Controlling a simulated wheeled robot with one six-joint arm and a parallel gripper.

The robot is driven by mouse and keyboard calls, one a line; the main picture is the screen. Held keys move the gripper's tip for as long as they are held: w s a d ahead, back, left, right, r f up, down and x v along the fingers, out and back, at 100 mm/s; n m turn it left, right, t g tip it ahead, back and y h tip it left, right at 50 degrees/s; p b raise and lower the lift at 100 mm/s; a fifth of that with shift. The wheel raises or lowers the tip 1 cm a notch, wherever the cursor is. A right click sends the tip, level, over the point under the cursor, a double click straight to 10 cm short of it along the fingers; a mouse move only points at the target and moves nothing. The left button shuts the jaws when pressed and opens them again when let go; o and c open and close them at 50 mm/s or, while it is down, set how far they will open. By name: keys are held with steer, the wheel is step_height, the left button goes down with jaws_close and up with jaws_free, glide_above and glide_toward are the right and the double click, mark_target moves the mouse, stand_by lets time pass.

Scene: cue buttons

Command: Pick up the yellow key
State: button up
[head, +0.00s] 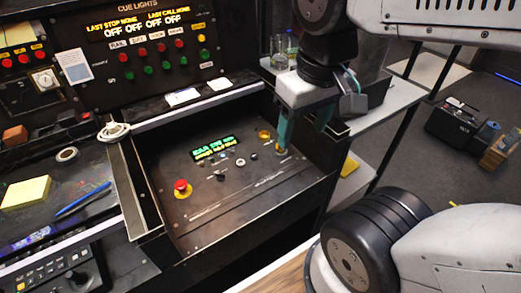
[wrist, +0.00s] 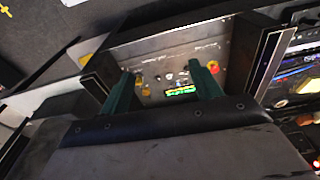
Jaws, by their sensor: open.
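A small yellow piece, which looks like the yellow key (head: 282,153), sits at the right side of the dark control panel (head: 225,200). It shows small in the wrist view (wrist: 138,77), near the left finger's tip; its shape is hard to make out. A second yellow round piece (head: 264,134) sits just behind it on the panel and also shows in the wrist view (wrist: 146,91). My gripper (head: 302,138) points down over the panel's right side, with teal fingers apart and nothing between them. In the wrist view the gripper (wrist: 160,70) straddles the middle of the panel.
A red mushroom button (head: 181,188) stands at the panel's left, and a green lit display (head: 213,147) at its back. Raised dark side walls (head: 140,190) flank the panel. A yellow notepad (head: 25,192) and blue pen (head: 84,199) lie on the left desk.

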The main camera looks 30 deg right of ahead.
steer(key=w+d+f, duration=0.3)
steer(key=w+f, duration=0.2)
steer(key=w, duration=0.4)
steer(key=w+d+f, duration=0.4)
steer(key=w, duration=0.5)
steer(key=w+d+f, duration=0.3)
steer(key=f, duration=0.5)
steer(key=w+d+f, duration=0.2)
steer(key=d+f, duration=0.1)
steer(key=f, duration=0.5)
steer(key=w+d+f, duration=0.3)
steer(key=f, duration=0.5)
steer(key=shift+w, duration=0.35)
steer(key=shift+r, duration=0.1)
steer(key=c, duration=1.1)
steer(key=shift+c, duration=0.2)
steer(key=shift+r, duration=0.1)
